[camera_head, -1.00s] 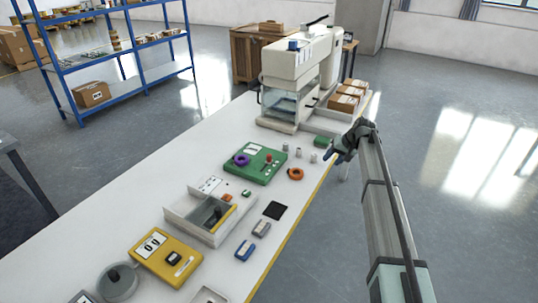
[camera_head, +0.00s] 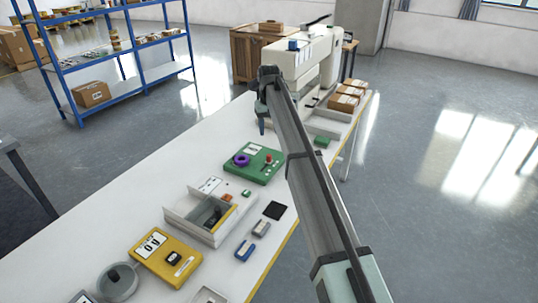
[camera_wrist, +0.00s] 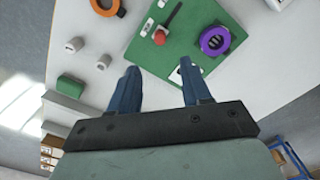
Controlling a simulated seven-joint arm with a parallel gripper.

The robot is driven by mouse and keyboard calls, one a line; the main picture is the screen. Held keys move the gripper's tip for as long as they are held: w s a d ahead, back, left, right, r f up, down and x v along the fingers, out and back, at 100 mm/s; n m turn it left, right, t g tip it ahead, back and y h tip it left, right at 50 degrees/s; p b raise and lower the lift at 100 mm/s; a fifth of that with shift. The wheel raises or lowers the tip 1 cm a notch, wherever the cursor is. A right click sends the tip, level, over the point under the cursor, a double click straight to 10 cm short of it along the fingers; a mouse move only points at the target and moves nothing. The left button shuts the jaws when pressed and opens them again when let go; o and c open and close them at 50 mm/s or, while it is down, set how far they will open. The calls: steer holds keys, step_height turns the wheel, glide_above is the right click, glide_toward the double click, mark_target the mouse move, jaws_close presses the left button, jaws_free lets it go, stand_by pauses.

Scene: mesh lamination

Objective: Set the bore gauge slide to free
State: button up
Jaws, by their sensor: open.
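A green board (camera_head: 265,173) lies on the table and carries a purple ring (camera_head: 241,160) and a red knob (camera_head: 268,158). It looks like the bore gauge, with the knob as its slide. In the wrist view the red knob (camera_wrist: 159,38) sits at the near end of a dark bar or slot (camera_wrist: 173,16). White labels lie beside it, too small to read. The purple ring (camera_wrist: 215,40) is to its right. My gripper (camera_wrist: 158,68) is open and empty, its fingertips near the board's edge in the picture. In the head view my gripper (camera_head: 262,125) hangs above the table behind the board.
An orange ring (camera_wrist: 106,5), small grey cylinders (camera_wrist: 74,45) and a green block (camera_wrist: 72,87) lie left of the board in the wrist view. A white machine (camera_head: 300,60) stands at the far end. An open tray (camera_head: 180,213) and yellow box (camera_head: 150,262) are nearer.

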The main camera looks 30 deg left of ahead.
mark_target(269, 155)
step_height(269, 155, down, 12)
steer(key=shift+f, duration=0.2)
stand_by(0.4)
steer(key=shift+c, duration=0.4)
jaws_close()
